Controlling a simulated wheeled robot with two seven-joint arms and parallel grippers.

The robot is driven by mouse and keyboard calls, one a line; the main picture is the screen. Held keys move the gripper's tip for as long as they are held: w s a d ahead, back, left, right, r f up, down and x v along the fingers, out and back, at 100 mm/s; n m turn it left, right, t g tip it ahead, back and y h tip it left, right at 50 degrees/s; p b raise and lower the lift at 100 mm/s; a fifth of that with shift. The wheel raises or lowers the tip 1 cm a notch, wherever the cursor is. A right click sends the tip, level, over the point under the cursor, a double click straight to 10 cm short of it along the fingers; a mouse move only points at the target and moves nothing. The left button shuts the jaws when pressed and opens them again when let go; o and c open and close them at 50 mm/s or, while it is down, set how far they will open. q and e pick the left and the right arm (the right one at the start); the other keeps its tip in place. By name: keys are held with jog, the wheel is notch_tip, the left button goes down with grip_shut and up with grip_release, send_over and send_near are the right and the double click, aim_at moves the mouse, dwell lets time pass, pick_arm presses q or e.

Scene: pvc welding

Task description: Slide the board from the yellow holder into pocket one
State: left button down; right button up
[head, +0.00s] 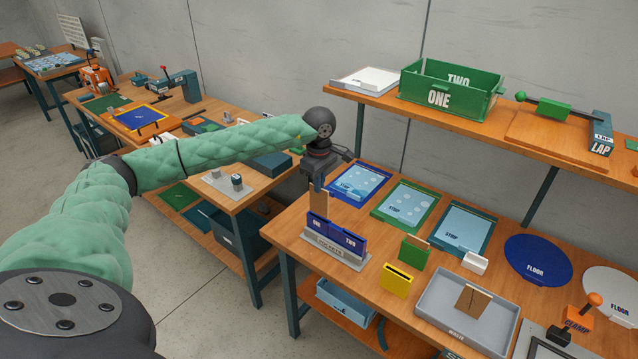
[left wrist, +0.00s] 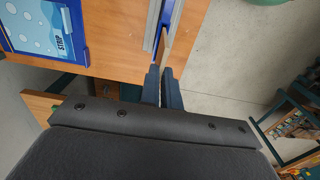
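The brown board (head: 318,203) stands upright at the blue pocket marked ONE (head: 318,227), its lower end hidden behind that pocket's front. My left gripper (head: 317,183) points down over the pocket with its fingers closed on the board's top edge. In the left wrist view, the fingers (left wrist: 164,88) lie close together around the board (left wrist: 162,47). The blue pocket marked TWO (head: 350,243) is beside pocket one on the same grey base. The yellow holder (head: 396,282) stands to the right, its slot empty. My right gripper is not in view.
A green holder (head: 413,251) with a board and a white holder (head: 475,263) stand near the yellow one. A grey tray (head: 440,313) holds brown boards. Strip trays (head: 404,203) lie behind. The table's left edge is close to the pockets.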

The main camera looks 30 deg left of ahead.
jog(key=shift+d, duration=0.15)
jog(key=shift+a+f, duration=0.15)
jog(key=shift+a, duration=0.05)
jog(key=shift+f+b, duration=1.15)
jog(key=shift+b, duration=0.1)
dwell(1.2)
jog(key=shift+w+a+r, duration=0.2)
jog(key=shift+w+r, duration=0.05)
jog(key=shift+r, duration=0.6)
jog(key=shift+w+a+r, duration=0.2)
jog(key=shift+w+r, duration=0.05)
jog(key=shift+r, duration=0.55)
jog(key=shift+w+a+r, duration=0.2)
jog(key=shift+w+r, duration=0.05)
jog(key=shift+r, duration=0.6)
dwell(0.5)
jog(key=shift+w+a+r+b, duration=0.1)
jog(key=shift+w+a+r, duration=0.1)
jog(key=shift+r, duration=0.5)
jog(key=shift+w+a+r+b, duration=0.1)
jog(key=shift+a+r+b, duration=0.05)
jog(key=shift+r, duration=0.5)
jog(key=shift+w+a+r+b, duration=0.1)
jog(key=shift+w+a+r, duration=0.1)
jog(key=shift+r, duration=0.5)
